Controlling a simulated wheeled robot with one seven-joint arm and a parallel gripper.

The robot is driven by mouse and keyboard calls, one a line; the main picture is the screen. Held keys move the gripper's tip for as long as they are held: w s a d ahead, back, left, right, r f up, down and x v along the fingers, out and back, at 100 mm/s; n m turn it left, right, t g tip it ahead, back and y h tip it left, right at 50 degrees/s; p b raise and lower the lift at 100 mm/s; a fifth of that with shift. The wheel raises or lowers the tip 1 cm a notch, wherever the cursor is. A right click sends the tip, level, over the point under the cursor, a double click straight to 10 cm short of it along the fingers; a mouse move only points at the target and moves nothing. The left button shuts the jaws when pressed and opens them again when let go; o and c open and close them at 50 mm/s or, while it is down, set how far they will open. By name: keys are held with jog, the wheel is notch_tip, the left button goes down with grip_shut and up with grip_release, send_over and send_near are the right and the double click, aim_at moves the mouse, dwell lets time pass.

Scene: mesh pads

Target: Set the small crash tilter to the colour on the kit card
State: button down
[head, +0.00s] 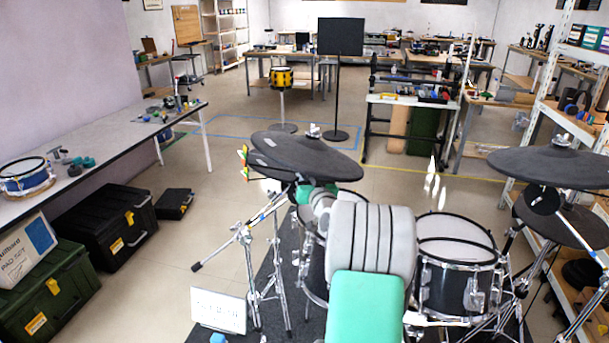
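A drum kit stands ahead with several dark overlapping cymbals (315,158) on the left and more dark cymbals (549,166) at the right. Small coloured tabs (244,163), with green, yellow and red-orange, sit at the left edge of the left cymbals. I cannot tell which cymbal is the small crash or how its tilter is set. A white card (218,310) with faint writing stands on the floor at lower left; I cannot read it. My grey and teal arm fills the lower middle and covers part of the kit. My gripper does not show.
Chrome stand legs (272,270) spread left of my arm on a dark mat. A black-rimmed drum (457,240) is close at right. A long table (120,128), a black case (105,222) and a green case (48,293) line the left.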

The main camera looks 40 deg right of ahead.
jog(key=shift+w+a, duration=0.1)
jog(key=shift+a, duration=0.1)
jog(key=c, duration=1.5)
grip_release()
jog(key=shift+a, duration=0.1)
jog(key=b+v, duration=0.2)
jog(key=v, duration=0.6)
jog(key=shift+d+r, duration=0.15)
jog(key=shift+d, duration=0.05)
